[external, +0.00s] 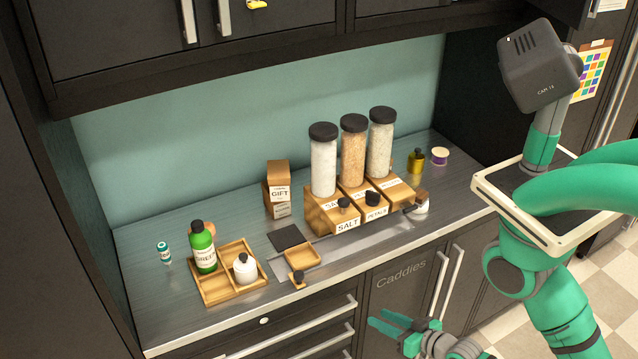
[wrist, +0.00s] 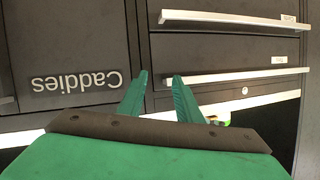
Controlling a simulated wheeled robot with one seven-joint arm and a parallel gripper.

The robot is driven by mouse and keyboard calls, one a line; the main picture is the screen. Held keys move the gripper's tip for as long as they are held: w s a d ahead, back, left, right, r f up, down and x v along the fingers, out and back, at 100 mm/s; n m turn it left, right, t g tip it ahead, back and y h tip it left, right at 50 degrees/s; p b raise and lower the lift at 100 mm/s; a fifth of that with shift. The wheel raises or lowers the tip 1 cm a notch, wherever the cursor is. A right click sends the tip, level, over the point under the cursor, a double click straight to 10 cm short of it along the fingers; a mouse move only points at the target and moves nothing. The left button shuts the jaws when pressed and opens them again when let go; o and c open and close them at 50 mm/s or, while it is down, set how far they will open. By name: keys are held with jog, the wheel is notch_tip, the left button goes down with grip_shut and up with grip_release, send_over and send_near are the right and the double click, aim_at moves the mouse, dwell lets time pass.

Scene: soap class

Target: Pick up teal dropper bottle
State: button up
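A small bottle with a teal cap and a teal-and-white label (external: 164,252), which looks like the teal dropper bottle, stands upright on the counter's left end. It is just left of the wooden caddy. My gripper (external: 377,318) is far to its right, in front of the cabinet fronts and below the counter edge. In the wrist view my gripper (wrist: 158,77) has its two green fingers apart with nothing between them. I cannot make out the teal bottle in the wrist view.
A wooden caddy (external: 236,290) holds a green bottle (external: 203,250) and a white bottle (external: 245,268). Salt and petal dispensers (external: 350,195), a gift box (external: 278,188) and a small wooden tray (external: 302,256) stand to the right. Drawer handles (wrist: 232,77) protrude near my gripper.

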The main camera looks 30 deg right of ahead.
jog(key=a+n+g+y, duration=0.4)
jog(key=a+g+y, duration=0.25)
jog(key=a, duration=2.15)
jog(key=w+a+r+n, duration=0.3)
jog(key=a+r+n, duration=0.2)
jog(key=a+r, duration=0.95)
jog(key=m+t+h, duration=0.6)
send_near(166, 252)
jog(key=x, duration=0.3)
jog(key=shift+s+f, duration=0.1)
jog(key=shift+x, duration=2.85)
